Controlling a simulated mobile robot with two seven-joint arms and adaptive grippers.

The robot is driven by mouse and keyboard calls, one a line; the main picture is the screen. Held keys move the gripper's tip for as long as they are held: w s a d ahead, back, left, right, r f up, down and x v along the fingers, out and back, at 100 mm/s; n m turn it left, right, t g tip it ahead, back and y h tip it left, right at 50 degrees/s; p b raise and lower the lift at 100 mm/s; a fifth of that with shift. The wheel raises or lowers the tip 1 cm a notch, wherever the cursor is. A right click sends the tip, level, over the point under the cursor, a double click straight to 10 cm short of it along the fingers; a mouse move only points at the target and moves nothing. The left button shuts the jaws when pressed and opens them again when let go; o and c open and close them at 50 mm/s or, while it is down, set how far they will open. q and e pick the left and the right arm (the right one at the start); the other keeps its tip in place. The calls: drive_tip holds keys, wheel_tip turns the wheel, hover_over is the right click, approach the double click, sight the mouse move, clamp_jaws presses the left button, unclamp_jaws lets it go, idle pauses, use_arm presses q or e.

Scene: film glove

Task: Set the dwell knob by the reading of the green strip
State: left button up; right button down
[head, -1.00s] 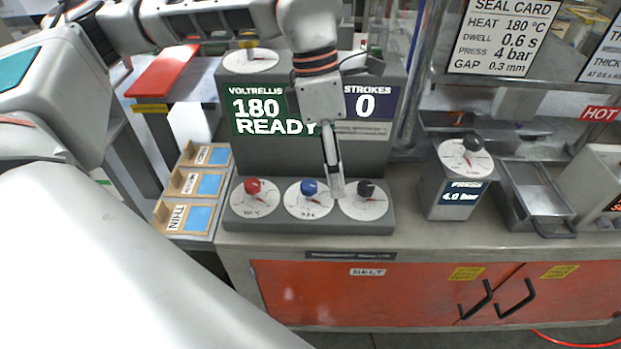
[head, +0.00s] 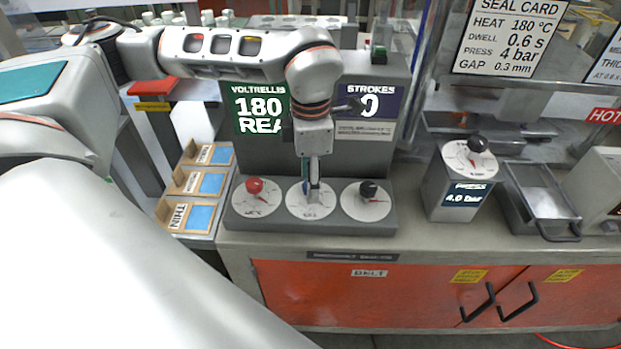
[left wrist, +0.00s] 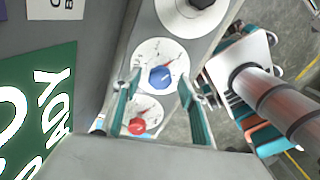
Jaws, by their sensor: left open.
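The blue knob (left wrist: 162,77) on its white dial (head: 296,204) is the middle of three on the grey console (head: 330,225). My left gripper (head: 312,192) is open, pointing down over it, and hides most of the knob in the head view. In the left wrist view the knob shows between the two teal-padded fingers (left wrist: 162,84); I cannot tell whether they touch it. The seal card (head: 505,40) reads dwell 0.6 s. A green screen (head: 259,108) shows 180 and part of READY. I cannot make out a separate green strip. My right gripper is not in view.
A red knob (head: 254,185) is to the left and a black knob (head: 368,189) to the right, both close. A pressure box (head: 459,195) reading 4.0 bar and a metal tray (head: 543,200) stand further right. Labelled sample trays (head: 186,213) are at left.

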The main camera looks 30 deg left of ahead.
use_arm(q)
drive_tip(key=shift+f, duration=0.15)
drive_tip(key=c, duration=1.1)
drive_tip(key=shift+m, duration=0.4)
drive_tip(key=m+p, duration=0.1)
drive_tip(key=m, duration=0.4)
drive_tip(key=shift+m, duration=0.4)
drive_tip(key=m+p, duration=0.1)
drive_tip(key=m, duration=0.4)
drive_tip(key=shift+m+p, duration=0.3)
drive_tip(key=shift+p, duration=0.1)
